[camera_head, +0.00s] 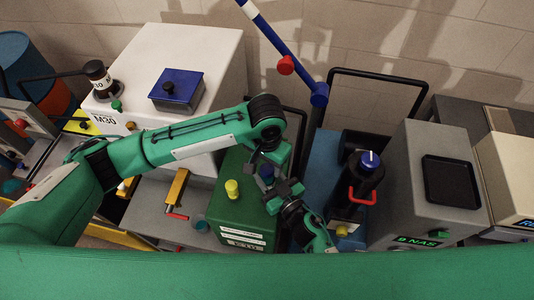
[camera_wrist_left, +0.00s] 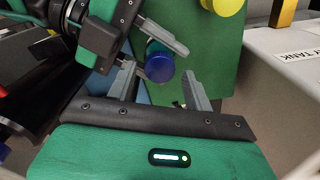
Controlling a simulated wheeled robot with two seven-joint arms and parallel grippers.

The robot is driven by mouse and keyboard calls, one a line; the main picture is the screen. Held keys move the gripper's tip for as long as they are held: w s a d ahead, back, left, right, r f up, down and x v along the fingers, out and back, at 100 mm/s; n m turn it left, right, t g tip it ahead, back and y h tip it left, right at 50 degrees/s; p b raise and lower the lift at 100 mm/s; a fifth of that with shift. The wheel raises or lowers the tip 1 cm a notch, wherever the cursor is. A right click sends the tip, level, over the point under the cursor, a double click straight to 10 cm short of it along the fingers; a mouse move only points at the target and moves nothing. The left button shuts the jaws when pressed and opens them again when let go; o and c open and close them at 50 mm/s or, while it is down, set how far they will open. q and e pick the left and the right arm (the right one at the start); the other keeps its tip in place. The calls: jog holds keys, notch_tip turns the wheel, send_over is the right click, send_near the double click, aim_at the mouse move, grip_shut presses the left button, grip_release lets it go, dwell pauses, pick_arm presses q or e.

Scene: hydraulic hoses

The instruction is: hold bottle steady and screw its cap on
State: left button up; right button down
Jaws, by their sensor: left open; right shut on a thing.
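A small bottle with a blue cap (camera_wrist_left: 160,67) shows in the left wrist view, its blue-green body (camera_wrist_left: 153,46) partly hidden. The cap sits at the end of the bottle; how tight it is cannot be seen. My right gripper (camera_wrist_left: 156,36) is shut on the bottle's body and holds it over the green tank. My left gripper (camera_wrist_left: 161,76) is open, its two fingers on either side of the cap with gaps visible. In the head view the blue cap (camera_head: 266,172) is small, between my left gripper (camera_head: 270,160) above and my right gripper (camera_head: 284,190) below.
The green tank (camera_head: 240,212) with a yellow cap (camera_head: 232,188) lies beneath the grippers. A white cabinet (camera_head: 210,60) stands at the back left. A dark filter with a blue top (camera_head: 370,160) and a grey unit (camera_head: 425,180) stand to the right.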

pick_arm(q)
jog(key=shift+f, duration=0.8)
jog(key=shift+c, duration=0.4)
jog(key=c, duration=0.9)
jog(key=o, duration=1.1)
jog(key=shift+o, duration=0.2)
notch_tip(320, 180, up, 12)
